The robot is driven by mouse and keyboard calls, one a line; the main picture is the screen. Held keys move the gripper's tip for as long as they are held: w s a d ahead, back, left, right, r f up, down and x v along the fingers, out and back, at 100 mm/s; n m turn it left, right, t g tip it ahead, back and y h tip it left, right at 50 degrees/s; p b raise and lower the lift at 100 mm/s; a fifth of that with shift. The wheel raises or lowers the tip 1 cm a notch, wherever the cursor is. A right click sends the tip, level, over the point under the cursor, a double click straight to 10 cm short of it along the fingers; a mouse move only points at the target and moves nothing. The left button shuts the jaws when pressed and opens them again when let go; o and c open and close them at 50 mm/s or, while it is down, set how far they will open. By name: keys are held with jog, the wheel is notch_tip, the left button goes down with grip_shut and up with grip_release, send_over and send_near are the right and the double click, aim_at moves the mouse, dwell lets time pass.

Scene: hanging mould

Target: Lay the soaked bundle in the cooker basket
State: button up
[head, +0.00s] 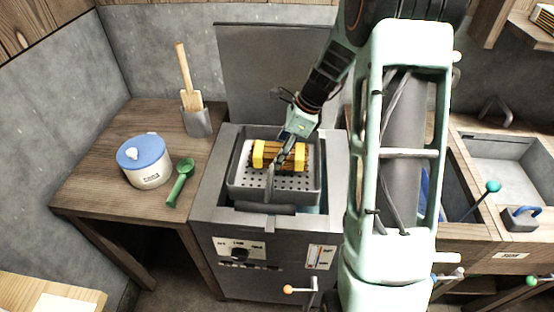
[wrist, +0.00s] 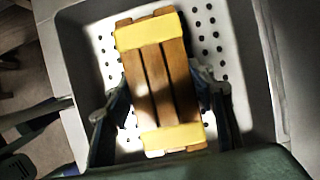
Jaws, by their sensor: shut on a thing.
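The bundle (head: 258,155) is a set of brown wooden strips with a yellow band around each end; it fills the middle of the wrist view (wrist: 156,82). It lies level inside the outline of the grey cooker basket (head: 250,187), over its perforated floor. I cannot tell whether it touches that floor. My gripper (head: 283,157) reaches down into the basket and is shut on the bundle across its middle, one finger on each long side. The cooker (head: 208,210) is a grey box with the basket in its open top.
The raised lid (head: 262,65) stands behind the basket. A blue-lidded pot (head: 148,172), a green spoon (head: 181,181) and a utensil holder (head: 197,122) stand on the wooden table at left. A sink (head: 500,175) is at right. My arm hides the cooker's right side.

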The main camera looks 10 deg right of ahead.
jog(key=shift+w+a+f, duration=0.15)
jog(key=shift+a+f, duration=0.05)
jog(key=shift+f, duration=0.1)
jog(key=shift+w+f, duration=0.15)
jog(key=shift+f, duration=1.45)
jog(key=shift+f, duration=0.15)
jog(key=o, duration=1.5)
jog(key=v, duration=1.2)
jog(key=shift+p, duration=0.35)
